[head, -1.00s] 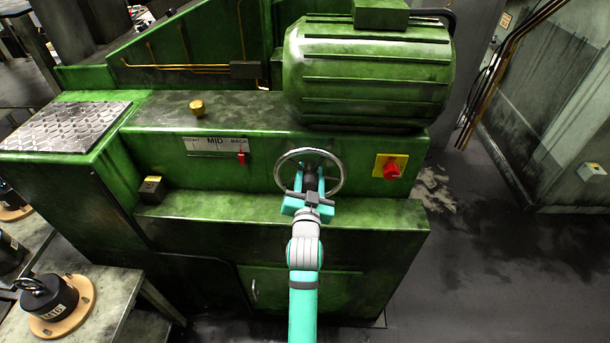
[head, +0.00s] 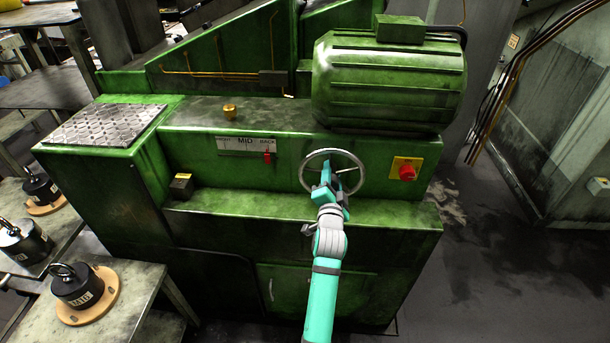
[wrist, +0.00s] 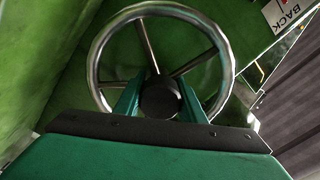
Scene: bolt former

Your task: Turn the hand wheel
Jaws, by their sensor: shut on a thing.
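The hand wheel (head: 335,151) is a silver spoked ring on the front of the green machine. In the wrist view its rim (wrist: 160,9), spokes and dark round hub (wrist: 160,98) show close up. My gripper (head: 327,173) is at the middle of the wheel, with its teal fingers (wrist: 160,90) on either side of the hub, shut on the wheel. My gripper hides the lower part of the wheel in both views.
A red knob on a yellow plate (head: 406,170) is close to the right of the wheel. A green motor (head: 388,85) overhangs above. A ledge (head: 240,200) juts out below. Black weights (head: 78,285) stand on tables at the left. The floor at the right is clear.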

